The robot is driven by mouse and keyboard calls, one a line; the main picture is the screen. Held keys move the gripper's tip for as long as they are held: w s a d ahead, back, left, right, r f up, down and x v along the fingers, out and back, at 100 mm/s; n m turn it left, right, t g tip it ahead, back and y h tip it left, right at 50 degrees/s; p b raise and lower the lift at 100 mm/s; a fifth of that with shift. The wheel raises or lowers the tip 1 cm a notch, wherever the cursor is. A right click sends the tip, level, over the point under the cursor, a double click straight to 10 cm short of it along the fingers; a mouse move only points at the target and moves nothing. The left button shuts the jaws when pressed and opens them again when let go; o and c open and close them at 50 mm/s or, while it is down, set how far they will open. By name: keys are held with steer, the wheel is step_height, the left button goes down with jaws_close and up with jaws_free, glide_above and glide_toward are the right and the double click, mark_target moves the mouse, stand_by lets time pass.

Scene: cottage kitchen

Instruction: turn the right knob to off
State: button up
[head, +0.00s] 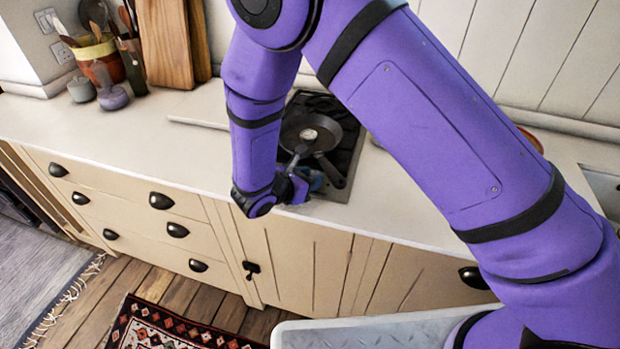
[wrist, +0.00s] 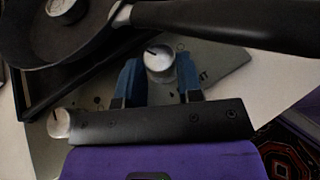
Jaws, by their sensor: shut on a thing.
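The right knob (wrist: 158,62) is a pale metal dial with a dark pointer mark towards its upper left in the wrist view. My gripper (wrist: 157,78) is shut on it, with one blue finger on each side. The left knob (wrist: 58,123) is a similar pale dial and stands free at the lower left of the wrist view. In the head view my gripper (head: 312,180) is low at the front of the dark hob (head: 350,150), and it and my arm hide the knobs there.
A black frying pan (head: 328,127) sits on the hob with a small round object (head: 308,134) in it. Its handle (wrist: 235,22) passes close beside the held knob. A utensil pot (head: 100,62), small jars and cutting boards (head: 166,45) stand at the back left. The counter (head: 130,125) between is mostly clear.

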steer(key=m+g+h, duration=0.2)
steer(key=m+g, duration=0.1)
steer(key=w+m+g, duration=0.1)
steer(key=m+g, duration=0.1)
steer(key=shift+a+h, duration=0.35)
steer(key=shift+h, duration=0.05)
steer(key=shift+m+g, duration=0.3)
steer(key=shift+g, duration=0.1)
steer(key=o, duration=0.9)
steer(key=v, duration=1)
steer(key=shift+s+a, duration=0.15)
steer(key=shift+a, duration=0.25)
